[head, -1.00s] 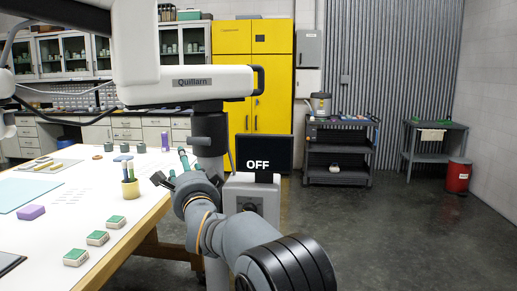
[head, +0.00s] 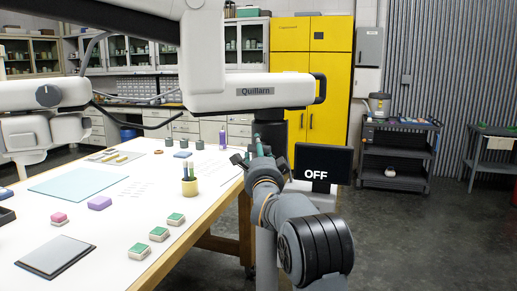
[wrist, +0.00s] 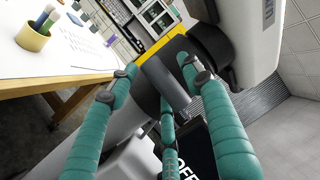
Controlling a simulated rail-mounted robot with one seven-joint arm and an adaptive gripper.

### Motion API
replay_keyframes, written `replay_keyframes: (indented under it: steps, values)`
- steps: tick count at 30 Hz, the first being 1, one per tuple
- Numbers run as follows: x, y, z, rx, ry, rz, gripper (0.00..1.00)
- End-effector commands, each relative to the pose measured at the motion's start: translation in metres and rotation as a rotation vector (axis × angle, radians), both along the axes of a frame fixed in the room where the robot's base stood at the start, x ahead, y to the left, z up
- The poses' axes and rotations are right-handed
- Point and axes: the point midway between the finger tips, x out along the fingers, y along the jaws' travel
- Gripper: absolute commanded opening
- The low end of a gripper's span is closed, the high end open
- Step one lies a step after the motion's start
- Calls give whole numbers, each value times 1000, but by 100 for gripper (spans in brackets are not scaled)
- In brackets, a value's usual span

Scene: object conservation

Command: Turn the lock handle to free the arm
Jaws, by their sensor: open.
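I cannot tell for sure which part is the lock handle. My gripper (wrist: 158,78), with teal fingers, is open. In the wrist view its fingertips are around or in front of a dark grey cylindrical part (wrist: 165,82) below the white arm; contact is unclear. In the head view my gripper (head: 258,140) is beside the column, partly hidden by my own wrist.
A black screen reading OFF (head: 322,165) stands right of my arm. The white worktable (head: 110,200) on the left holds a pencil cup (head: 190,187), green-topped blocks (head: 158,234) and a purple block (head: 100,203). Dark carts (head: 398,155) stand behind on open floor.

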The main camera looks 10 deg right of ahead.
Motion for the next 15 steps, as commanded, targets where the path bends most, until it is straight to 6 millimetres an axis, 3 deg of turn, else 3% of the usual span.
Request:
replay_keyframes:
  steps: [6, 15]
  values:
    - [0, 0, 0, 0, 0, 0, 49]
    - [0, 0, 0, 0, 0, 0, 32]
